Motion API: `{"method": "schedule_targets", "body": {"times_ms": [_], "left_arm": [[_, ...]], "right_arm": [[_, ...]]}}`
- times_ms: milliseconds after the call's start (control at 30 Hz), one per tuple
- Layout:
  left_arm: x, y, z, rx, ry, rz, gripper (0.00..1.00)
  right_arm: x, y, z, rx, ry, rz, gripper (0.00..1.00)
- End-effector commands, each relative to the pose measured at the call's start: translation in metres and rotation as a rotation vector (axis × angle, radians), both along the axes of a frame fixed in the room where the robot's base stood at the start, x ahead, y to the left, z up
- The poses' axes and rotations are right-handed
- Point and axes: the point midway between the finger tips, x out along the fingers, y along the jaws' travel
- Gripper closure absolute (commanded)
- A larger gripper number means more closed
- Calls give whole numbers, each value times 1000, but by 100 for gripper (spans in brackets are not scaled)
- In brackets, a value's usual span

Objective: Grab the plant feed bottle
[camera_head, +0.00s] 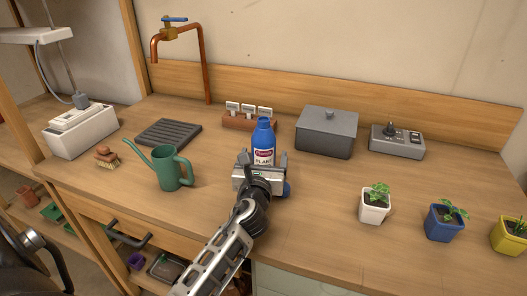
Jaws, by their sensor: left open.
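The plant feed bottle (264,136) is blue with a red and white label that reads "PLANT". It stands upright on the wooden bench. My left gripper (263,160) is open at the bottle's lower part, one finger showing on each side of it in the picture. The gripper body hides the bottle's base, so I cannot tell how deep the bottle sits between the fingers or whether they touch it. My right gripper is not in view.
A green watering can (168,168) stands left of the bottle. Behind are a rack with white labels (249,121) and a grey lidded box (327,133). Potted seedlings (374,206) stand at the right front. A copper tap (181,37) rises at the back left.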

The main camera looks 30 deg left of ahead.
Motion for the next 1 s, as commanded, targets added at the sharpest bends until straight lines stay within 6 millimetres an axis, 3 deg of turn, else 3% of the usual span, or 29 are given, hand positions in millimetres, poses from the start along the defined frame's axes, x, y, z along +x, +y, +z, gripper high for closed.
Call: {"method": "schedule_targets", "body": {"times_ms": [233, 533, 733, 1000], "left_arm": [[31, 18, 1, -1, -2, 1, 19], [34, 19, 1, 0, -1, 0, 19], [34, 19, 1, 0, -1, 0, 75], [34, 19, 3, 1, -4, 0, 77]], "right_arm": [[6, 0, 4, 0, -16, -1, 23], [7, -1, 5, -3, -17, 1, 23], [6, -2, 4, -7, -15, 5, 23], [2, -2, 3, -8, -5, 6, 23]]}}
